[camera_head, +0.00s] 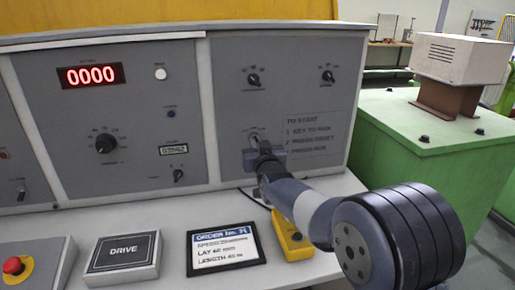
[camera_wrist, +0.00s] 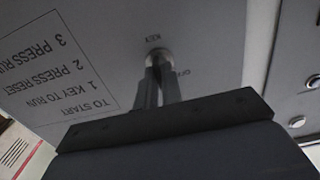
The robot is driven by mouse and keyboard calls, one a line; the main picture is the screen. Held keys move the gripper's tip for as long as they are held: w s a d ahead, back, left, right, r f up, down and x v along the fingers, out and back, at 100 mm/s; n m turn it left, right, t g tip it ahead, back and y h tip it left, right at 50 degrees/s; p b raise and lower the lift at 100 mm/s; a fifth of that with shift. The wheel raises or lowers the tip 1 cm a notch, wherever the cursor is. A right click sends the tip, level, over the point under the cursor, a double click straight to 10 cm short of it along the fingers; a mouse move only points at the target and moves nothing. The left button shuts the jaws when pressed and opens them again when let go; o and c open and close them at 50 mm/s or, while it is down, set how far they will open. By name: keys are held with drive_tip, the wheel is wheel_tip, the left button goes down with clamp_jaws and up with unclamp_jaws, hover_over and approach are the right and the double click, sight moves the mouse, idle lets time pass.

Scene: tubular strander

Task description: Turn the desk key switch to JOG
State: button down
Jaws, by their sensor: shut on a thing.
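The key switch (camera_wrist: 158,56) is on the grey desk panel, under a small "KEY" label. In the wrist view it shows as a round metal collar with the panel upside down. My gripper (camera_wrist: 158,80) is at the switch, its two fingers close together and shut on the key. The fingers hide the key itself, so its turned position cannot be read. In the head view my gripper (camera_head: 257,145) reaches the panel at the lower right, and the arm covers most of the switch.
A "TO START" notice (camera_head: 309,134) is right of the switch. Selector knobs (camera_head: 254,79) sit above it. A yellow pendant (camera_head: 291,240), an order display (camera_head: 225,249) and a red stop button (camera_head: 14,266) are on the desk. A green cabinet (camera_head: 420,150) stands at the right.

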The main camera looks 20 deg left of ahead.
drive_tip(key=c, duration=1.6)
unclamp_jaws()
drive_tip(key=shift+o, duration=0.2)
drive_tip(key=b+v, duration=0.1)
drive_tip(key=v, duration=1)
drive_tip(key=shift+w+a, duration=0.1)
drive_tip(key=shift+a, duration=0.1)
drive_tip(key=p+x, duration=0.1)
drive_tip(key=x, duration=0.9)
drive_tip(key=shift+w, duration=0.3)
drive_tip(key=shift+s, duration=0.1)
